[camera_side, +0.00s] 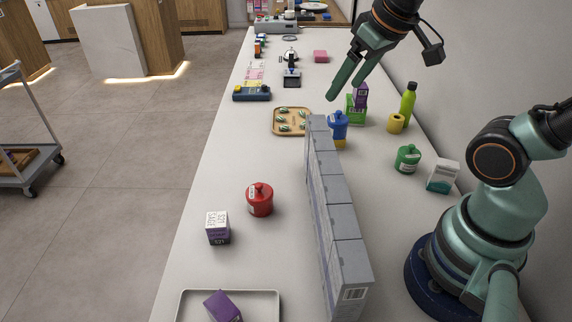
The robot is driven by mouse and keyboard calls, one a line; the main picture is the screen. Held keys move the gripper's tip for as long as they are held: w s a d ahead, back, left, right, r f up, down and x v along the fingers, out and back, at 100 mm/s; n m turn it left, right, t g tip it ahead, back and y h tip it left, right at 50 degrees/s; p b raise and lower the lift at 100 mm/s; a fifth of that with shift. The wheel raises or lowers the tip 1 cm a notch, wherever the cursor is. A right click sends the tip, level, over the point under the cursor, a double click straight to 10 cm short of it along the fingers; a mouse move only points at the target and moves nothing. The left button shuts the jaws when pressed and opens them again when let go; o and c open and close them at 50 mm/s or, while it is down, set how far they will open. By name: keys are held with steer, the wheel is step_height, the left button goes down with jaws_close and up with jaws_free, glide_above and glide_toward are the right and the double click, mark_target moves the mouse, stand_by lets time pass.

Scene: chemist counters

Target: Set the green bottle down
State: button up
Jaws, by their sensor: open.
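A short green bottle (407,159) with a white label stands upright on the counter, right of the grey box wall. A taller lime-green bottle (408,104) with a dark cap stands upright farther back, near the wall. My gripper (345,91) hangs high over the counter, its two green fingers apart and nothing between them. In the picture it is left of and above both green bottles and touches neither.
A long row of grey boxes (335,210) divides the counter (290,180). Beside it stand a blue bottle (338,125), a yellow roll (396,123), a green holder with a purple box (361,94) and a white-teal carton (443,176). Left are a red jar (259,199) and a wooden tray (275,122).

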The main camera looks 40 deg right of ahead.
steer(key=shift+s+a+f, duration=0.6)
steer(key=shift+s+a, duration=0.15)
steer(key=shift+a, duration=0.15)
steer(key=shift+s+a+f, duration=0.1)
steer(key=shift+f, duration=0.05)
steer(key=shift+c, duration=1.2)
steer(key=c, duration=0.5)
steer(key=w+d+m, duration=0.1)
steer(key=w+d+r+m, duration=0.1)
steer(key=d+m, duration=0.1)
jaws_close()
steer(key=m+g, duration=0.5)
steer(key=m, duration=3.1)
glide_above(407, 105)
steer(key=s+d, duration=0.1)
steer(key=s, duration=0.2)
step_height(407, 105, down, 12)
steer(key=shift+n, duration=0.3)
step_height(407, 105, down, 10)
steer(key=shift+w+r, duration=0.1)
steer(key=shift+r, duration=0.05)
